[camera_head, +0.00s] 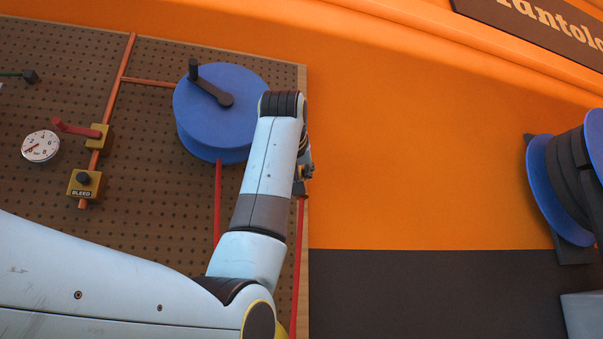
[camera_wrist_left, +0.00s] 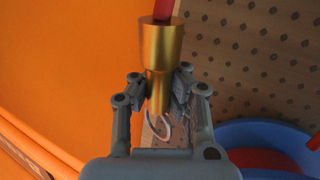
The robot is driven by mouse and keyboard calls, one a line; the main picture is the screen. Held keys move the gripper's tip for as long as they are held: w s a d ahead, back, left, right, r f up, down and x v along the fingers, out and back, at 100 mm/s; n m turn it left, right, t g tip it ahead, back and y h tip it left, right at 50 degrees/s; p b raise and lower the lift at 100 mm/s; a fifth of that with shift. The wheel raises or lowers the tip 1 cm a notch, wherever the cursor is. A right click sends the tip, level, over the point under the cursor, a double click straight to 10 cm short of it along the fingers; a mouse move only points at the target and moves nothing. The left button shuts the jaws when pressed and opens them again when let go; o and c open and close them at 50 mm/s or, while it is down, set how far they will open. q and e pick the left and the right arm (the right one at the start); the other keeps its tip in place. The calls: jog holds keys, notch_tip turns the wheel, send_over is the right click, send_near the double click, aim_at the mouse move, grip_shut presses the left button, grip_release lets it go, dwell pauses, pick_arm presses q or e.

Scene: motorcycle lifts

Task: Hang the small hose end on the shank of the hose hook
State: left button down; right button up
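My left gripper (camera_wrist_left: 165,92) is shut on the narrow part of the brass hose end (camera_wrist_left: 161,45), with one finger on each side. A red hose (camera_wrist_left: 164,8) joins the wide end of the fitting. Below the fitting's narrow tip, a pale curved hook (camera_wrist_left: 168,136) shows, partly hidden by the fitting and gripper; I cannot tell whether they touch. In the head view, the left gripper (camera_head: 304,172) is mostly hidden behind my wrist at the pegboard's right edge, and the red hose (camera_head: 298,245) hangs below it. My right gripper is not in view.
The pegboard (camera_head: 150,215) carries a blue reel (camera_head: 215,125) with a crank, a gauge (camera_head: 41,146), a red-handled valve (camera_head: 100,138) and a bleed valve (camera_head: 86,184). Another blue reel (camera_head: 556,190) stands far right. The orange wall (camera_head: 420,150) between is bare.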

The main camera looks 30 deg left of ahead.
pick_arm(q)
jog(key=w+a+f+p, duration=0.1)
jog(key=w+a, duration=0.3)
jog(key=shift+a, duration=0.35)
dwell(0.4)
jog(key=c, duration=2)
grip_release()
jog(key=shift+f, duration=0.15)
jog(key=o, duration=0.6)
jog(key=v, duration=0.8)
